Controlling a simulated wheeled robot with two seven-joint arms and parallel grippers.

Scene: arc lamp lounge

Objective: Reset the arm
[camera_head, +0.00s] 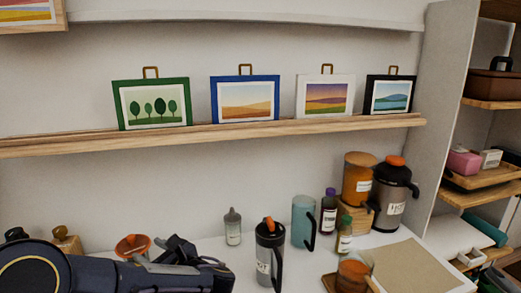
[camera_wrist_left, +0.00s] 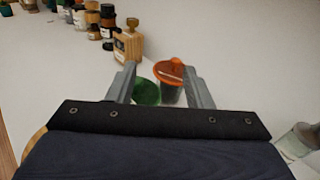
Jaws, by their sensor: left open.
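My left gripper (camera_head: 185,258) reaches in from the lower left of the head view, low over the white counter (camera_head: 205,245). In the left wrist view the left gripper (camera_wrist_left: 160,82) is open, its two grey fingers apart. An orange-topped container (camera_wrist_left: 172,70) and a round green item (camera_wrist_left: 146,92) show between the fingers in that view. I cannot tell how far they are from the fingertips, and neither looks gripped. The orange-topped container (camera_head: 132,243) shows just behind my arm in the head view. My right gripper is not in view.
A dark flask (camera_head: 268,255), a teal pitcher (camera_head: 303,222) and a grey bottle (camera_head: 233,228) stand right of the gripper. A wooden picture ledge (camera_head: 230,133) runs above. Several bottles, including a wooden one (camera_wrist_left: 128,44), line the wrist view's upper left; its upper right is clear.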

